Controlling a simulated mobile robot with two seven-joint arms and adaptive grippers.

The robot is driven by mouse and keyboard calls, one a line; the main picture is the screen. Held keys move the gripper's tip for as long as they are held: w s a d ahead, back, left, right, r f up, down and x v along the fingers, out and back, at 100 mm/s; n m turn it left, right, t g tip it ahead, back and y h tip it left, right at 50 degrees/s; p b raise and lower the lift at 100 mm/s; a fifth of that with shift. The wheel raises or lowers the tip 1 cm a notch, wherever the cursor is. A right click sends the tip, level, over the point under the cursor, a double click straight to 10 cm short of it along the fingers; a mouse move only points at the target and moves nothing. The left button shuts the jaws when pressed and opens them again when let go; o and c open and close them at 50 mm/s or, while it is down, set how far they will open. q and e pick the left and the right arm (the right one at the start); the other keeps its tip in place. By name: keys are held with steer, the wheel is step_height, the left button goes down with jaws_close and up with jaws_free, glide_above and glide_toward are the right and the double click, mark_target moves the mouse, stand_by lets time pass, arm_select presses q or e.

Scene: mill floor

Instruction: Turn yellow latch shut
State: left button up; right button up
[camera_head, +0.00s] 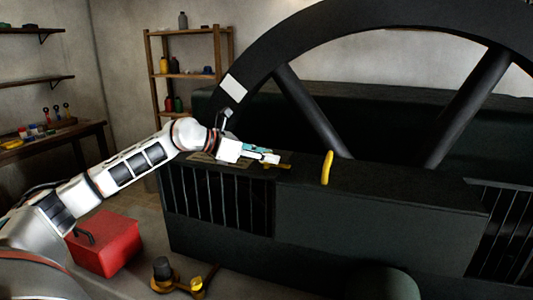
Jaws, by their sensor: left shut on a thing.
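My left gripper (272,159) reaches in from the left over the top of the dark machine housing (350,225). It is shut on a low yellow latch (284,166), mostly hidden by the fingers; only its thin yellow ends show, lying roughly flat. A second yellow piece, a curved upright lever (327,168), stands on the housing top to the right, apart from the gripper. My right gripper is not in view.
A large dark spoked wheel (300,105) rises behind the housing. A red toolbox (108,243) sits at the lower left, with a dark-and-yellow object (163,272) near it. Shelves (185,77) and a bench (50,140) line the wall behind.

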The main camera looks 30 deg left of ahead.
arm_select(q)
steer(key=shift+f, duration=0.15)
steer(key=o, duration=1.1)
steer(key=shift+v, duration=6.05)
